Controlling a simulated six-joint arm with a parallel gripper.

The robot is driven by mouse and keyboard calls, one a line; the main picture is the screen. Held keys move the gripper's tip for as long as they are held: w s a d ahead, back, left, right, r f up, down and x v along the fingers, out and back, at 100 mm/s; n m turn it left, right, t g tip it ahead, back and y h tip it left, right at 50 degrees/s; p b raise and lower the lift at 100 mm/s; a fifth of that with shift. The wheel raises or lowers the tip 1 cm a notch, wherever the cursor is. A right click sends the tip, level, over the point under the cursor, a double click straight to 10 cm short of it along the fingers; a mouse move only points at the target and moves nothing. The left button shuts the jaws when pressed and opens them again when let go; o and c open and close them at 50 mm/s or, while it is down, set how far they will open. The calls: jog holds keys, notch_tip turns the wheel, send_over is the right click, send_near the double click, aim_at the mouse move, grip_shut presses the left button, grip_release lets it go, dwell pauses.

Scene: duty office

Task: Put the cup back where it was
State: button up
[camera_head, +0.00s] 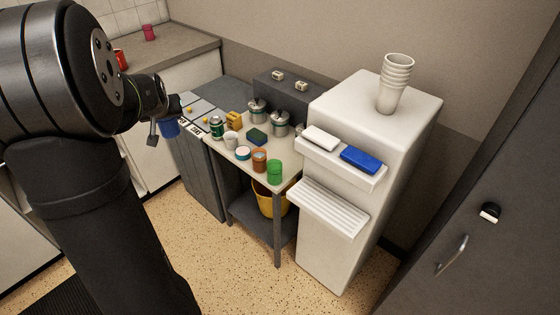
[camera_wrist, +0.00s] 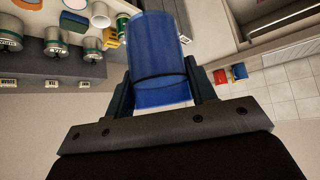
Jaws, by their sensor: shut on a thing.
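My gripper (camera_head: 165,118) is at the left of the head view, shut on a blue cup (camera_head: 169,129). The cup is held in the air near the grey cabinet with labelled lids. In the wrist view the blue cup (camera_wrist: 158,50) fills the space between the two fingers (camera_wrist: 160,88), which press on its sides. Part of the cup is hidden by the gripper in the head view.
A small table (camera_head: 244,165) holds a green cup (camera_head: 274,172), a brown cup (camera_head: 259,160), cans and metal canisters. A white dispenser (camera_head: 345,220) bears stacked cups (camera_head: 394,82).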

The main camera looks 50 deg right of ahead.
jog(key=w+a+f+n+y, duration=0.1)
jog(key=w+a+f, duration=0.3)
jog(key=w+a, duration=0.3)
jog(key=w+a+f+n, duration=0.1)
jog(key=w+a+f, duration=0.35)
jog(key=a, duration=0.45)
jog(key=s+d+f+m+g+h, duration=0.25)
jog(key=d+m, duration=0.25)
jog(key=d, duration=0.8)
jog(key=s+d+f+m+g+h, duration=0.25)
jog(key=d+m, duration=0.25)
jog(key=d, duration=0.8)
jog(key=s+d+f+m+g+y, duration=0.1)
jog(key=s+d+f+m+g, duration=0.3)
jog(key=s+d, duration=0.7)
jog(key=s+d+m+g, duration=0.3)
jog(key=s+d+m, duration=0.5)
jog(key=d, duration=0.5)
jog(key=shift+n, duration=0.7)
jog(key=f, duration=0.6)
jog(key=s+f, duration=0.1)
jog(key=f, duration=0.2)
jog(key=shift+a+f, duration=0.1)
jog(key=shift+f, duration=0.2)
jog(key=shift+f, duration=0.15)
